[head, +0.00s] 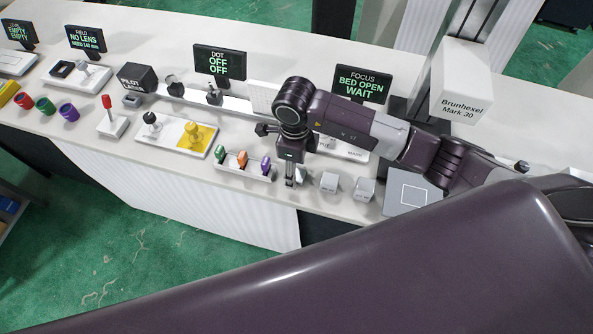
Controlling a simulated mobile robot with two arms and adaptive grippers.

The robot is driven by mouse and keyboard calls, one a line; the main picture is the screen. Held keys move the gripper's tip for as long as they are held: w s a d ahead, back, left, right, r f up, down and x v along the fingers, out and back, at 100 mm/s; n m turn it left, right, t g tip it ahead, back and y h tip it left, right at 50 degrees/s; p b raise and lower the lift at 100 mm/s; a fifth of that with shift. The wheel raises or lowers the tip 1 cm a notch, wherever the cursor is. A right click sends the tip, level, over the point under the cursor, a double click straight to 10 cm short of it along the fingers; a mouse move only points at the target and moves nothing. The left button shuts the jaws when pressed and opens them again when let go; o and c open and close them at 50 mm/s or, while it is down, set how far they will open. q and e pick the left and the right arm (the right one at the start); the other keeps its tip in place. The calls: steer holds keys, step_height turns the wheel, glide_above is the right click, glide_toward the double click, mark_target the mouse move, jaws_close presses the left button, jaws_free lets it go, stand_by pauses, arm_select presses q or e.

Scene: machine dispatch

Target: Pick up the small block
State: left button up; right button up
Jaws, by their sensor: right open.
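Two small grey-white blocks stand near the front edge of the counter: one block (329,182) just right of my right gripper, and another block (364,190) farther right. Which of them is the task's small block I cannot tell. My right gripper (291,182) points down at the counter's front edge, left of both blocks, and is open. A pale shape shows close by its fingers, too small to make out. My left gripper is not in view.
A white tray (255,175) with green, orange and purple pieces lies left of the gripper. A grey plate (408,204) with a square outline is at the right. Behind stand the focus sign (362,86) and the Brunhexel box (461,85).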

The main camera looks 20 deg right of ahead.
steer(key=shift+f, duration=0.75)
steer(key=c, duration=1.3)
steer(key=shift+r, duration=0.15)
